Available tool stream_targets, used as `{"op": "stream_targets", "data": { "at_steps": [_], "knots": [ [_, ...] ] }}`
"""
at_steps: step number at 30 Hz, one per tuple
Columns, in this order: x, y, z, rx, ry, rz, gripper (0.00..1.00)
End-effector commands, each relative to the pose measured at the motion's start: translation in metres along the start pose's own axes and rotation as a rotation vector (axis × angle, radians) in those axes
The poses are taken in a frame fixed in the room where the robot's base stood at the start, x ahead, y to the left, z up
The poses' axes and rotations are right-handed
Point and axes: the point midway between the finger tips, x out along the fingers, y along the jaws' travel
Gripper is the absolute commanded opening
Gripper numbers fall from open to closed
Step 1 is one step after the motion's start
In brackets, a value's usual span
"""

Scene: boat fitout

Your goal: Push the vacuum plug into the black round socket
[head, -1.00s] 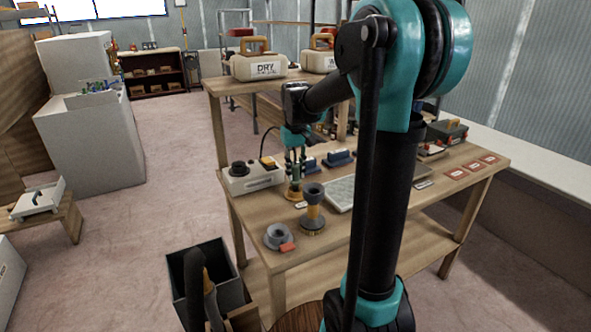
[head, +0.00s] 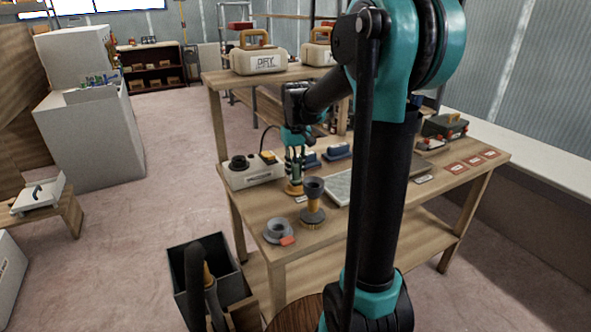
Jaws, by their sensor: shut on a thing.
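A pale box (head: 255,179) stands at the left end of the wooden bench. The black round socket (head: 239,163) is on the left part of its top. A yellow-orange piece (head: 268,156) with a black cable sits towards the right of the same box; I cannot tell whether it is a plug. My gripper (head: 295,178) points down just right of the box, apart from the socket. It is shut on a small orange thing (head: 294,188), which may be the vacuum plug; the fingers partly hide it. The thing is low, close to the bench top; contact is unclear.
A brush-ended nozzle (head: 313,205) and a grey ring-shaped part (head: 278,231) with a red tab stand at the bench's front. Blue-based blocks (head: 337,153) lie behind the gripper. A dark bin (head: 230,262) stands at the front left.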

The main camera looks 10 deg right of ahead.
Motion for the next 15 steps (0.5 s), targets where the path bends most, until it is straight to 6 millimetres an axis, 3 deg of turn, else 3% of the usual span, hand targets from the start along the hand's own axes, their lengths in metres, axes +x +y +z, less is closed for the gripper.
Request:
{"op": "stream_targets", "data": {
  "at_steps": [4,5,10,15],
  "knots": [
    [0.0000,0.0000,0.0001,0.000,0.000,0.000,0.00],
    [0.0000,0.0000,0.0001,0.000,0.000,0.000,0.24],
    [-0.0001,0.0000,0.0001,0.000,0.000,0.000,0.45],
    [-0.0001,0.0000,0.0002,0.000,0.000,0.000,0.47]
  ]
}}
